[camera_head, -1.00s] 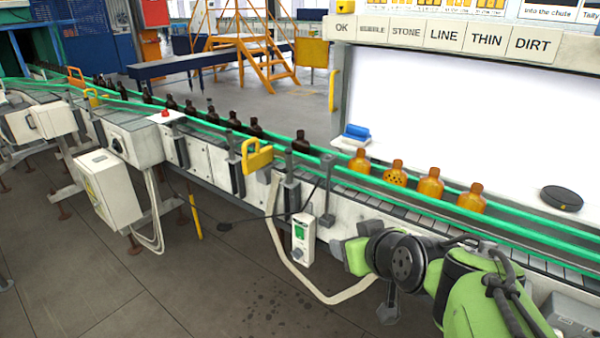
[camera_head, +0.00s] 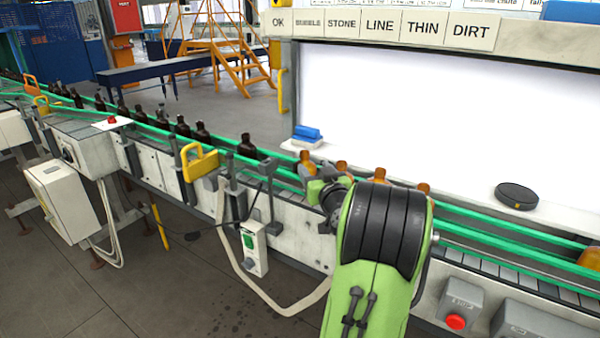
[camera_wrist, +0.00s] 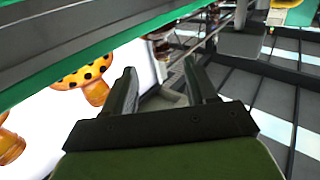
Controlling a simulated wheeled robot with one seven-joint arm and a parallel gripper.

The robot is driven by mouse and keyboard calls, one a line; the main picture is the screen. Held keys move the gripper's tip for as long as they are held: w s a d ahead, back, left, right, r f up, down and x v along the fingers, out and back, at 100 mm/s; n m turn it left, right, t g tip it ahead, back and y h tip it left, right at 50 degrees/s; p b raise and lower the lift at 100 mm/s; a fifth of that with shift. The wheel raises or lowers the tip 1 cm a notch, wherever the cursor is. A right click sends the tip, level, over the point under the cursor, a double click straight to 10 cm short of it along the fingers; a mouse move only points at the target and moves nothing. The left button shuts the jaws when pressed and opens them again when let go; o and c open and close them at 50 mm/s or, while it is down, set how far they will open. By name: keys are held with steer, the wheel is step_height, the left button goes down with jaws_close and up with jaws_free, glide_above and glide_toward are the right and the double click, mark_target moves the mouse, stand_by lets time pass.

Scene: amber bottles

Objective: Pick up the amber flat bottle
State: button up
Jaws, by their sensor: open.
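Several amber bottles stand in a row on the conveyor (camera_head: 470,250) behind my arm. The leftmost amber bottle (camera_head: 306,163) shows most clearly; the tops of a second (camera_head: 341,166), a third (camera_head: 379,174) and a fourth (camera_head: 424,188) show over my arm. I cannot tell which one is flat. My gripper (camera_wrist: 163,85) is open, with nothing between its fingers in the wrist view. In the head view it is beside the leftmost bottles, partly hidden by my arm. The wrist view shows a black-spotted amber bottle (camera_wrist: 84,75) left of the fingers and another amber bottle (camera_wrist: 10,146) at the left edge.
Green guide rails (camera_head: 465,213) run along the conveyor. Dark bottles (camera_head: 247,146) stand further up it. Another amber bottle (camera_head: 590,259) is at the right edge. A black disc (camera_head: 516,195) and a blue block (camera_head: 307,132) lie behind the line. A red button box (camera_head: 458,305) stands in front.

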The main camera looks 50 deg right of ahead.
mark_target(306, 156)
steer(key=p+x, duration=0.1)
steer(key=x, duration=0.8)
steer(key=shift+a+r+p, duration=0.1)
steer(key=shift+r+p, duration=0.15)
steer(key=shift+p, duration=0.15)
jaws_close()
